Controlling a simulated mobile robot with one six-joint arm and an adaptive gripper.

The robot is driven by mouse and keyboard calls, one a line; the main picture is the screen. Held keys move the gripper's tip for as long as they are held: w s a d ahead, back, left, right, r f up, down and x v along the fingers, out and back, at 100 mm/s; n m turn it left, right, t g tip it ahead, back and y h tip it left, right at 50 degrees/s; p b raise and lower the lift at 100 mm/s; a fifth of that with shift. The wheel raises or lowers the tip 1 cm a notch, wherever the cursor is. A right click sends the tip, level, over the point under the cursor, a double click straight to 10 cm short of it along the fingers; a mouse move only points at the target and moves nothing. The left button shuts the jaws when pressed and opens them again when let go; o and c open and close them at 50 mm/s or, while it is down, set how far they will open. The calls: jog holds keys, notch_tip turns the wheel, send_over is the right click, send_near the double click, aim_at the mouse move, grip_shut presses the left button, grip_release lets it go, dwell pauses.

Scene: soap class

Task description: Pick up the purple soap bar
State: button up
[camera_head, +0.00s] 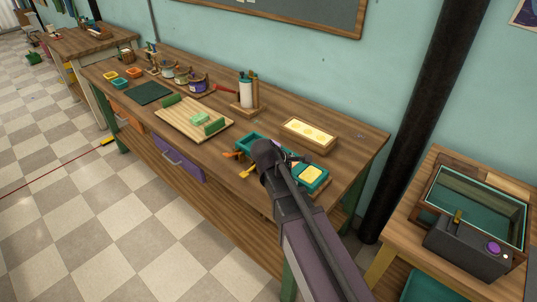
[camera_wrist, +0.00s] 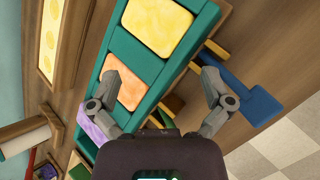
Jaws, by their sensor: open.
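The purple soap bar (camera_wrist: 91,131) shows at the lower left of the wrist view, lying in a teal tray (camera_wrist: 114,45). My left finger and gripper body cover part of it. An orange soap bar (camera_wrist: 132,82) and a yellow soap bar (camera_wrist: 157,25) lie in the same tray. My gripper (camera_wrist: 162,75) is open and empty above the tray, with the orange bar between and beyond its fingers. In the head view, the yellow bar (camera_head: 311,174) and the tray's left end (camera_head: 249,141) show, while my arm hides the middle and the purple bar.
A wooden mold with pale yellow rounds (camera_head: 309,134) stands behind the tray. A blue scoop (camera_wrist: 245,92) lies beside the tray in the wrist view. A white bottle (camera_head: 246,93) on a wooden stand and a slatted rack (camera_head: 193,120) stand farther left.

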jog(key=w+a+n+t+b, duration=0.1)
jog(key=a+n+t, duration=0.1)
jog(key=a, duration=0.3)
jog(key=w+a+r+n+t+h+b, duration=0.1)
jog(key=w+a+n, duration=0.1)
jog(key=a+n, duration=0.3)
jog(key=w+a+r+n+t+b, duration=0.1)
jog(key=a+n+t, duration=0.1)
jog(key=a+n, duration=0.2)
jog(key=shift+w+a+r+t+h, duration=0.15)
jog(key=shift+w+a+h, duration=0.05)
jog(key=shift+a, duration=0.4)
jog(key=shift+w+a+r+t+h, duration=0.1)
jog(key=shift+w+a+t+h, duration=0.1)
jog(key=shift+a, duration=0.4)
jog(key=shift+a+r+n+t+b, duration=0.15)
jog(key=shift+a+n+t+b, duration=0.15)
jog(key=shift+a+n, duration=0.15)
jog(key=shift+d, duration=0.1)
jog(key=b+x, duration=0.3)
jog(key=x, duration=0.4)
jog(key=shift+w+d+f, duration=0.1)
jog(key=shift+w+f, duration=0.05)
jog(key=shift+f, duration=0.15)
jog(key=shift+w+d+f, duration=0.1)
jog(key=shift+w+d, duration=0.2)
jog(key=shift+d, duration=0.05)
jog(key=shift+w, duration=0.1)
